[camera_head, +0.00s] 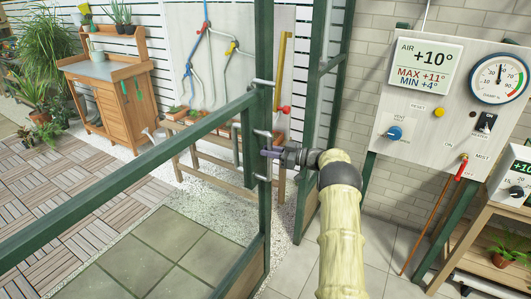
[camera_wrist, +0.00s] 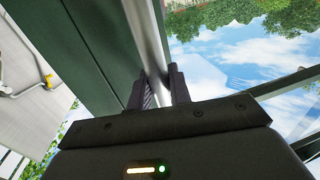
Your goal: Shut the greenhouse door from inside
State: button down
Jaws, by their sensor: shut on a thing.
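The greenhouse door (camera_head: 150,158) is a dark green frame with a mid rail and a tall edge post. It stands ajar, with a gap between its edge and the green door post (camera_head: 312,140). A silver bar handle (camera_wrist: 146,35) runs along the green door edge (camera_wrist: 85,45) in the wrist view. My gripper (camera_head: 271,153) is at the door edge in the head view. In the wrist view its dark fingers (camera_wrist: 159,92) are shut on the handle, one on each side. The exact finger contact is partly hidden.
A panel with dials and switches (camera_head: 417,110) stands on the right by a brick wall, with a shelf (camera_head: 490,225) below. Beyond the door are paving, a wooden potting bench (camera_head: 105,85), a low bench (camera_head: 200,162) and a hose board. Pale floor tiles (camera_head: 390,230) lie on my side.

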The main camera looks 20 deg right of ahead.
jog(key=shift+w+a, duration=0.1)
jog(key=shift+a, duration=0.05)
jog(key=c, duration=1.3)
grip_release()
jog(key=shift+a, duration=0.15)
jog(key=shift+c, duration=0.2)
jog(key=b+v, duration=0.2)
jog(key=v, duration=1.6)
jog(key=shift+b, duration=0.35)
